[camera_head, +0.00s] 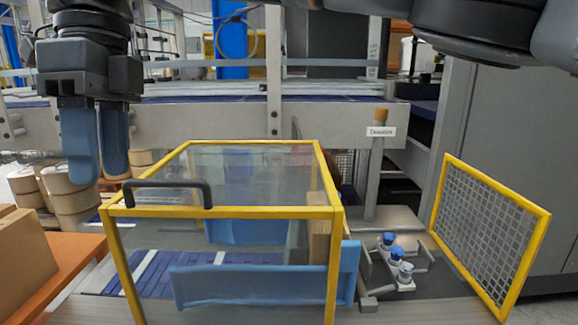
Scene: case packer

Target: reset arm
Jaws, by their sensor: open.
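My gripper (96,150) is at the upper left of the head view, pointing down. Its two blue fingers are a little apart, with nothing between them. It hangs to the left of and above the yellow-framed clear guard box (240,212), apart from it. My dark arm links cross the top right of the view.
The guard box has a black handle (160,186) on its front left. A yellow mesh panel (488,232) stands at right, near blue-capped knobs (396,258). A cardboard box (22,262) sits on an orange surface (78,257) at left.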

